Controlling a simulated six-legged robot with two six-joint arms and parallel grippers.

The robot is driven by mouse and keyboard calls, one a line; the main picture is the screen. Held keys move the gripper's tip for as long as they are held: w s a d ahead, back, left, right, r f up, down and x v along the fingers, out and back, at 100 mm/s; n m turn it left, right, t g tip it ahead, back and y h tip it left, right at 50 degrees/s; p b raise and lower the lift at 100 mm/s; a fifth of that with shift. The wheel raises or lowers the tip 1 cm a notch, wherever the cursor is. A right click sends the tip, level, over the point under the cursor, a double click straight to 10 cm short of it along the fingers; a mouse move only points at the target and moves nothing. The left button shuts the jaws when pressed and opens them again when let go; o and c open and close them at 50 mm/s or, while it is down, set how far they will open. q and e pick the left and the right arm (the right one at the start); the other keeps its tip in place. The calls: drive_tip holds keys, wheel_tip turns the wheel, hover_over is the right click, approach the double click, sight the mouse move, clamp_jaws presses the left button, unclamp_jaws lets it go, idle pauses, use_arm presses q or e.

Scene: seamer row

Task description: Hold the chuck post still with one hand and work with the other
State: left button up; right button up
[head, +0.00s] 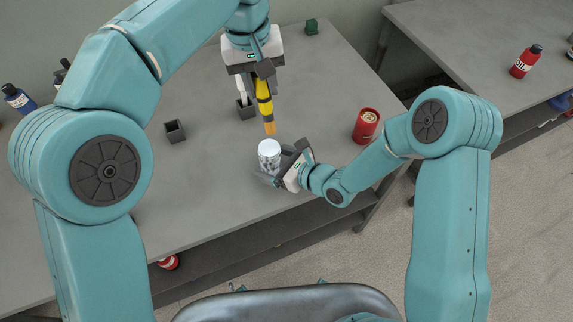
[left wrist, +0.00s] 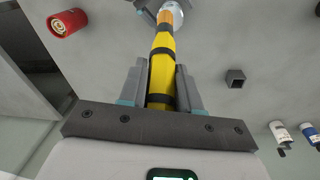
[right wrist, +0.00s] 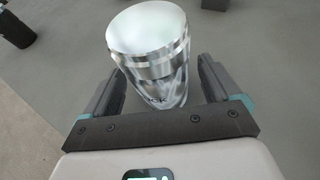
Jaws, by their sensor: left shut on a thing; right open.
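The chuck post (head: 269,153) is a short shiny metal cylinder with a pale top, upright on the grey table. My right gripper (head: 277,172) is open, low at the table, with its fingers on either side of the post. In the right wrist view the post (right wrist: 152,55) stands between the two fingers, and I cannot tell whether they touch it. My left gripper (head: 264,80) is shut on a yellow and black tool (head: 264,100) with an orange tip. It points down above the post, and the left wrist view shows the tool (left wrist: 163,70) between the fingers.
A red can (head: 366,126) stands right of the post on the table (head: 215,205). A small dark square holder (head: 175,131) is to the left, and another holder (head: 246,109) with a white item stands behind. A green object (head: 311,27) is at the back. A red bottle (head: 526,61) is on another table.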

drive_tip(key=shift+w+a+f, duration=0.1)
drive_tip(key=shift+w+a, duration=0.05)
drive_tip(key=shift+a, duration=0.05)
use_arm(q)
drive_tip(key=shift+w, duration=0.15)
use_arm(e)
drive_tip(key=shift+w+f, duration=0.1)
drive_tip(key=shift+w, duration=0.1)
drive_tip(key=shift+s, duration=0.1)
drive_tip(key=c, duration=1.1)
drive_tip(key=shift+c, duration=0.2)
use_arm(q)
wheel_tip(320, 180, down, 7)
drive_tip(key=d+m+t+y, duration=0.1)
drive_tip(key=d+t+y, duration=0.1)
drive_tip(key=y, duration=0.1)
drive_tip(key=shift+s+d+f+t+y, duration=0.2)
drive_tip(key=shift+s+d+t+y, duration=0.05)
drive_tip(key=shift+t+y, duration=0.15)
